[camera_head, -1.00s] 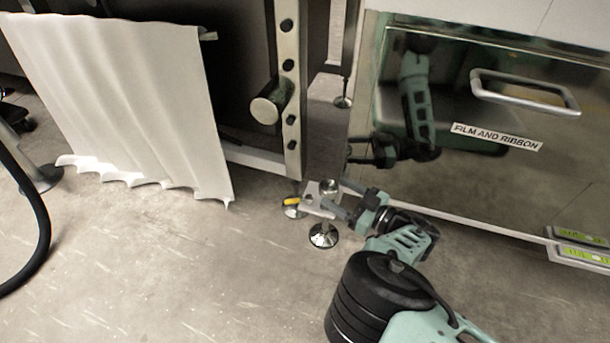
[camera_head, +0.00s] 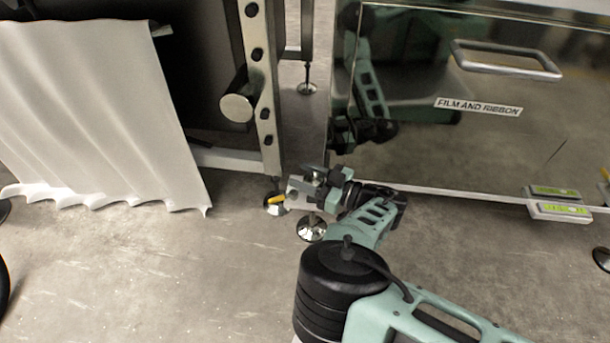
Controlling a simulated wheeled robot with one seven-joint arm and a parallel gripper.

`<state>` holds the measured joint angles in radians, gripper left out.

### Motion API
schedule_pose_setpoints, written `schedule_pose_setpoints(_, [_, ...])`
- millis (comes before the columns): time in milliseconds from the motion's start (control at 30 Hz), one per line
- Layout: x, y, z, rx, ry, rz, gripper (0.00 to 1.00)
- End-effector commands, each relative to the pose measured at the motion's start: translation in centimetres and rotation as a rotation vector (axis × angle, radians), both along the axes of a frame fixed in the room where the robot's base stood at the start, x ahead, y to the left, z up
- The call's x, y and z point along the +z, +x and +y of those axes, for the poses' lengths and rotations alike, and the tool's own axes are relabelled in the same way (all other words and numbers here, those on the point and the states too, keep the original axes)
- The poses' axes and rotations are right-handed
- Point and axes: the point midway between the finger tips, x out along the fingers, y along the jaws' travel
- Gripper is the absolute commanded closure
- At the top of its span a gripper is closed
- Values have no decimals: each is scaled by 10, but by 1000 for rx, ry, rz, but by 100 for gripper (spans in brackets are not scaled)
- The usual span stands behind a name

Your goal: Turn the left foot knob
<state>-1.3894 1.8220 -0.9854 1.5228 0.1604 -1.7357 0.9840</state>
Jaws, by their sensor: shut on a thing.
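The left foot knob (camera_head: 317,176) is a small metal piece on top of a pale metal bracket (camera_head: 298,193) low beside the machine's front post. A round shiny foot pad (camera_head: 312,228) stands on the floor below the bracket. My gripper (camera_head: 318,182) reaches in from the right, low over the floor, and its jaws are shut on the knob. The fingers hide part of the knob. A yellow piece (camera_head: 277,200) sticks out at the bracket's left end. Another foot pad (camera_head: 274,209) stands below the post, just behind it.
The steel post (camera_head: 264,90) with dark holes and a round bar end (camera_head: 236,108) rises behind my gripper. A shiny cabinet (camera_head: 430,150) labelled "FILM AND RIBBON" stands close on the right. A white sheet (camera_head: 90,120) hangs at left.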

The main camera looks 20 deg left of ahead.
Motion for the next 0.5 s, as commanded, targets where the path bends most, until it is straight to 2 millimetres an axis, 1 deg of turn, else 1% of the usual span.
schedule_pose_setpoints(267, [3, 0, 0, -12, 2, 1, 77])
schedule_pose_setpoints(500, [10, 3, 0, -79, 5, 6, 77])
